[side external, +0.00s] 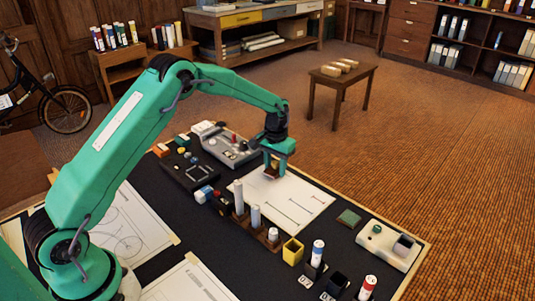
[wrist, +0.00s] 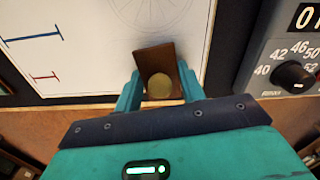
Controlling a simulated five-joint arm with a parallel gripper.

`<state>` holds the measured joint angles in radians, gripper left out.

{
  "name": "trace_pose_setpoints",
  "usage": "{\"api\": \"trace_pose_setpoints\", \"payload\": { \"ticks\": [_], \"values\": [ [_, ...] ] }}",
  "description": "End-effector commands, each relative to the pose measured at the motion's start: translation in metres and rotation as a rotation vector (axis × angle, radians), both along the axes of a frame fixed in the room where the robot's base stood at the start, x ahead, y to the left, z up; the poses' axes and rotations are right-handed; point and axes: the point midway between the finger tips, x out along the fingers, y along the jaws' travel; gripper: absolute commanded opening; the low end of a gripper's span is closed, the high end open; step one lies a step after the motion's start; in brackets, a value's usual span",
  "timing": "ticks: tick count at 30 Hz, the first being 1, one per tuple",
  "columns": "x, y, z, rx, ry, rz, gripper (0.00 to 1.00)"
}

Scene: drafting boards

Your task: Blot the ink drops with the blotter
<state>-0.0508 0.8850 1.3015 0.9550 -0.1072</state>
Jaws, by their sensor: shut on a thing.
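My gripper (side external: 275,160) is over the upper left part of a white drawing sheet (side external: 265,190) on the dark board. It is shut on a brown, wooden-looking blotter (wrist: 172,52) with a round pale knob (wrist: 159,86) between the fingers. In the side view the blotter (side external: 271,172) is small and low, at or just above the sheet; I cannot tell whether it touches. The sheet (wrist: 90,60) bears a blue line (wrist: 32,36), a red line (wrist: 46,77) and a faint spoked circle. I cannot make out ink drops; the blotter and gripper hide part of the sheet.
A grey device (side external: 228,146) with a dial (wrist: 293,76) stands close beside the sheet. A wooden rack with upright cylinders (side external: 255,217), a yellow cup (side external: 292,251) and bottles (side external: 318,253) line the near side. A green pad (side external: 348,217) and white tray (side external: 400,256) lie right.

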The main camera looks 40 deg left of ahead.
Motion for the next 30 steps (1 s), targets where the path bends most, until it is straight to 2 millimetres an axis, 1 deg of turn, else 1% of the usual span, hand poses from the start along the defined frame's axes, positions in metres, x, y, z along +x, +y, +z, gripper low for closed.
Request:
{"api": "trace_pose_setpoints", "payload": {
  "ticks": [1,21,30],
  "values": [
    [-0.002,-0.002,-0.003,0.000,0.006,-0.002,0.21],
    [-0.001,-0.021,-0.002,0.000,0.005,-0.002,0.21],
    [-0.001,-0.025,-0.002,0.000,0.005,-0.002,0.21]
  ]
}}
